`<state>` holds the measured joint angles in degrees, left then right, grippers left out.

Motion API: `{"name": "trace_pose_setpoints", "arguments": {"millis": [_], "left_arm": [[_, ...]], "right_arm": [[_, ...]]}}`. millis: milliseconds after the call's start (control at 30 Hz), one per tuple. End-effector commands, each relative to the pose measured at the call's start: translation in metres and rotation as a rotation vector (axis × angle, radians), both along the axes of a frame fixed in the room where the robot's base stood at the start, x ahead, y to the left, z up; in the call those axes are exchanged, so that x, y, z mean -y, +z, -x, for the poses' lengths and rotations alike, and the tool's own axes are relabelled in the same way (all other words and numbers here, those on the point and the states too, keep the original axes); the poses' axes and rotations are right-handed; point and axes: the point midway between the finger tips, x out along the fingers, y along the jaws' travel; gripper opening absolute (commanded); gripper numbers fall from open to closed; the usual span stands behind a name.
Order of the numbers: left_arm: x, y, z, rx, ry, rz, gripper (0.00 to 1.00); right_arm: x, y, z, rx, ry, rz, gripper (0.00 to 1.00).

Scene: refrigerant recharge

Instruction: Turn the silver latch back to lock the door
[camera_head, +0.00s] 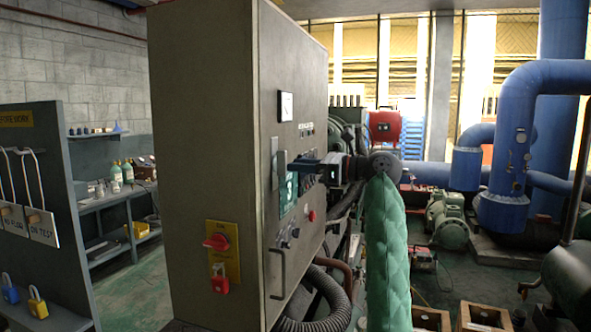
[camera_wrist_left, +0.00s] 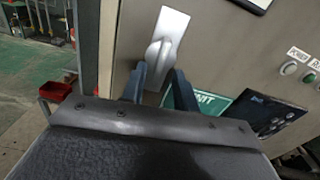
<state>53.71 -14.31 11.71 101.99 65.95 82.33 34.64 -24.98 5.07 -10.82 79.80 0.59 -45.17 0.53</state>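The silver latch (camera_wrist_left: 168,35) is on the cabinet door, its plate slightly tilted in the left wrist view with a raised lever at its lower part. In the head view the latch (camera_head: 274,162) is a thin upright strip on the door's near side. My left gripper (camera_wrist_left: 158,88) has its two dark fingers apart, one each side of the lever's lower end. I cannot tell whether they touch it. In the head view the left gripper (camera_head: 297,165) points left at the door, close to the latch. The cabinet door (camera_head: 300,80) looks closed. My right gripper is not in view.
A bar handle (camera_head: 277,277) sticks out low on the door. A red rotary switch (camera_head: 216,242) and a red padlock (camera_head: 220,280) are on the cabinet's side. A dark panel (camera_wrist_left: 262,112) and buttons (camera_wrist_left: 290,68) lie right of the fingers. A lockout board (camera_head: 40,180) stands at left.

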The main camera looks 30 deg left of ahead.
Motion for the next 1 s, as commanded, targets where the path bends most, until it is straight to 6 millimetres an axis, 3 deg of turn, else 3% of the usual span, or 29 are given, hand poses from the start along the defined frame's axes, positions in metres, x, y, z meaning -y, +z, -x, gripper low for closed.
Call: {"name": "trace_pose_setpoints", "arguments": {"millis": [700,1000], "left_arm": [[0.057,-0.001,-0.014,0.001,-0.001,0.0,0.3],[0.068,0.0,-0.017,0.0,0.0,0.001,0.3]], "right_arm": [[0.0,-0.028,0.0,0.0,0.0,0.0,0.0],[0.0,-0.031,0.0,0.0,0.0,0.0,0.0]]}}
